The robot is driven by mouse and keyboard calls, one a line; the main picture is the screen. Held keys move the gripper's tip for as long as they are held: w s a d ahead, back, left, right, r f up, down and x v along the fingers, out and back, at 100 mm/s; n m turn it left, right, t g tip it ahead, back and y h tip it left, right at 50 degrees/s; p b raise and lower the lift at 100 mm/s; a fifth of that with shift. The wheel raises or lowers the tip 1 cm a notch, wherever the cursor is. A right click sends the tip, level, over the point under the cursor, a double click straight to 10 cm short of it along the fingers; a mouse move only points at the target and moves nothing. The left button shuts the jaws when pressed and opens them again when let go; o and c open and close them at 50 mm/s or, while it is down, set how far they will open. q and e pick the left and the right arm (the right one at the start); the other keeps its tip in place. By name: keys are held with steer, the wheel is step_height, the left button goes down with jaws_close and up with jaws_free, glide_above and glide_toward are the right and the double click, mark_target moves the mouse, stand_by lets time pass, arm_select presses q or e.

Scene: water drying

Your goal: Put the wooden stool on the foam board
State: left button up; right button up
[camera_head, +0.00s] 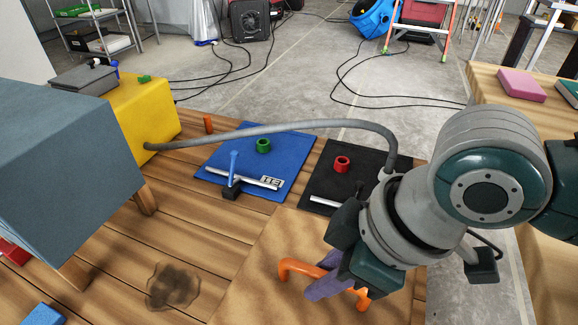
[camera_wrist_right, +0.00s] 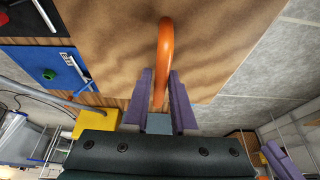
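A tan wood-grained panel (camera_head: 245,285) lies at front centre, with an orange arched handle (camera_head: 298,266) on it. It fills much of the right wrist view (camera_wrist_right: 120,40); any legs are hidden. I cannot tell whether this is the wooden stool. My right gripper (camera_head: 325,286) is at the handle. In the wrist view its purple fingers (camera_wrist_right: 160,80) lie close on both sides of the handle and appear shut on it. A flat blue board (camera_head: 218,163) and a flat black board (camera_head: 325,182) lie behind the panel; which is foam I cannot tell. My left gripper is out of view.
A grey-blue box-shaped piece on wooden legs (camera_head: 75,150) stands left, beside a yellow block (camera_head: 145,110). A green ring (camera_head: 263,145) and blue tool lie on the blue board; a red ring (camera_head: 342,163) lies on the black board. A dark wet patch (camera_head: 173,286) marks the planks.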

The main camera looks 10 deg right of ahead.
steer(key=o, duration=0.3)
steer(key=shift+r, duration=0.35)
steer(key=s+r+m+t+p, duration=0.15)
steer(key=s+r+p, duration=0.35)
steer(key=r, duration=0.6)
steer(key=s+d+m+h, duration=0.1)
steer(key=s+d+m, duration=0.1)
steer(key=d, duration=0.1)
steer(key=s+d+f+m+h, duration=0.1)
steer(key=s+d+m, duration=0.2)
steer(key=s+d+m+h, duration=0.1)
steer(key=s+d+m, duration=0.1)
steer(key=d, duration=0.1)
steer(key=shift+s+d+f+g, duration=0.15)
steer(key=shift+f+g, duration=0.1)
steer(key=shift+f, duration=0.15)
